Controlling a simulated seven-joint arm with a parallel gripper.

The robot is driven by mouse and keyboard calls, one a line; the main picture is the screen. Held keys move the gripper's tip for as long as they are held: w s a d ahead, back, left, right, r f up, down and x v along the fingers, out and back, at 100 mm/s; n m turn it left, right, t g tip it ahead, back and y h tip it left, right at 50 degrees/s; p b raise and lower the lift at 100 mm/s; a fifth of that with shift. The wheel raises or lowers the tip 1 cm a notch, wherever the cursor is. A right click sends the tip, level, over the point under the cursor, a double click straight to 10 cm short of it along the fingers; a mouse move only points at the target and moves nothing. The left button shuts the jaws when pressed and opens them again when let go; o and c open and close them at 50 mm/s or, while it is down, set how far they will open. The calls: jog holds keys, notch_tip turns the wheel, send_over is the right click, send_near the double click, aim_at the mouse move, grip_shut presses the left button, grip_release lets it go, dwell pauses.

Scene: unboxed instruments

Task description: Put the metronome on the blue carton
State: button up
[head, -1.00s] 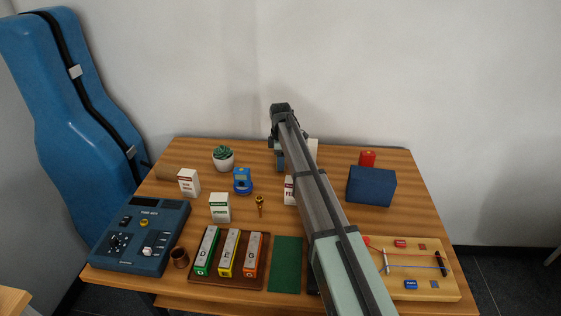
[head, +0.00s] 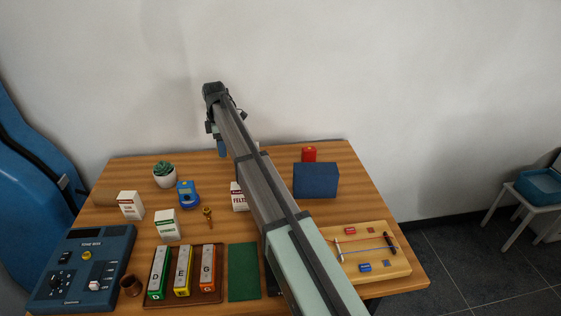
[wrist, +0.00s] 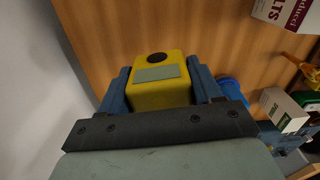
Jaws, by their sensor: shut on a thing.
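The metronome (wrist: 160,88) shows in the wrist view as a yellow block with a grey plate and a dark round spot. My gripper (wrist: 160,90) is shut on it, one blue finger on each side. In the head view my gripper (head: 222,147) is over the back edge of the table, and my arm hides the metronome there. The blue carton (head: 316,181) is a dark blue box at the back right of the table, well to the right of my gripper. Its top looks bare.
A red canister (head: 309,154) stands right behind the carton. A felts box (head: 238,197), a blue round-based device (head: 187,194) and a potted succulent (head: 164,174) stand left of my arm. A wooden circuit board (head: 370,252) lies in front of the carton.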

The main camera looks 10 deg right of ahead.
jog(key=shift+m, duration=0.7)
jog(key=d, duration=0.3)
jog(key=w+d+r, duration=0.1)
jog(key=d, duration=0.2)
jog(key=w+d+r, duration=0.1)
jog(key=d, duration=0.2)
jog(key=shift+w+d+r, duration=0.2)
jog(key=shift+d+r, duration=0.05)
jog(key=shift+d, duration=0.1)
jog(key=s+d+r+m, duration=0.1)
jog(key=d+r, duration=0.2)
jog(key=d, duration=0.4)
jog(key=s+d+r+m, duration=0.1)
jog(key=d+r, duration=0.1)
jog(key=d, duration=0.4)
notch_tip(320, 180, up, 3)
jog(key=n, duration=0.2)
send_over(316, 168)
jog(key=shift+f, duration=4.6)
jog(key=shift+f, duration=0.2)
jog(key=o, duration=1.1)
jog(key=shift+r, duration=0.15)
